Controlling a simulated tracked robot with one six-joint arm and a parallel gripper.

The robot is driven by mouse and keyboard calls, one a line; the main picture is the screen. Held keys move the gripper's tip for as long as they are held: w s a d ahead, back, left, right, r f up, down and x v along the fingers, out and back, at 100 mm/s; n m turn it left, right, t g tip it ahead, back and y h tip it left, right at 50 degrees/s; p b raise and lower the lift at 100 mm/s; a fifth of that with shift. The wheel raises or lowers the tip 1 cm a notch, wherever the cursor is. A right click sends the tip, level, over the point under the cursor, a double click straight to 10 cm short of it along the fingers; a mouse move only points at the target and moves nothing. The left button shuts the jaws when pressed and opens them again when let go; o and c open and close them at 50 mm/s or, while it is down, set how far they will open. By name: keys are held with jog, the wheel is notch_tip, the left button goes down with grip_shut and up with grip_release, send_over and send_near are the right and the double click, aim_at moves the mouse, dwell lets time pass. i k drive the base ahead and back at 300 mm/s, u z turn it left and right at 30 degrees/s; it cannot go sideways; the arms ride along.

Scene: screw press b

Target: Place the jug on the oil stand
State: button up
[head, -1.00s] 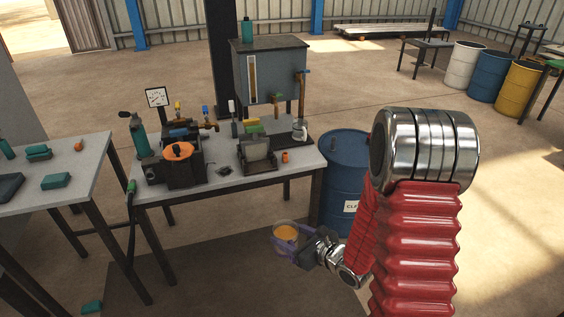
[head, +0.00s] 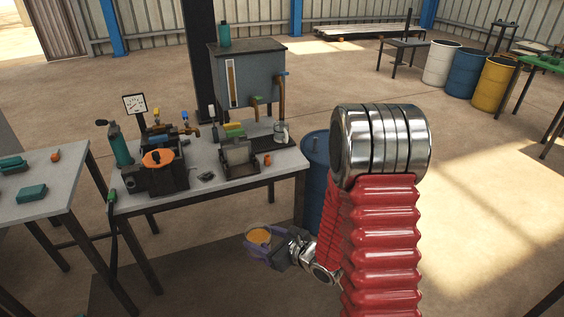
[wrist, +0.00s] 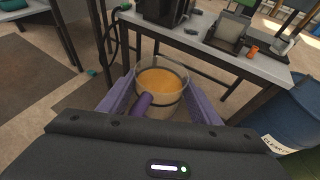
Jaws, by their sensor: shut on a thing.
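The jug (head: 258,237) is a clear round vessel with amber liquid in it and a purple handle. My gripper (head: 268,254) is shut on it and holds it upright, low in front of the workbench (head: 240,182), below its top. In the wrist view the jug (wrist: 160,86) sits between my purple fingers, the handle towards me. A grey tank (head: 247,75) with a sight glass and taps stands behind the bench. A dark tray (head: 272,142) lies at the bench's right end with a clear vessel (head: 281,131) on it. I cannot tell which part is the oil stand.
A press-like machine with an orange top (head: 160,159), a gauge (head: 134,104) and a small orange object (head: 267,160) are on the bench. A blue drum (head: 316,175) stands at its right end. Another table (head: 50,185) is at left. Floor at right is open.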

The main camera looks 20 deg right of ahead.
aim_at(293, 160)
jog(key=i, duration=0.95)
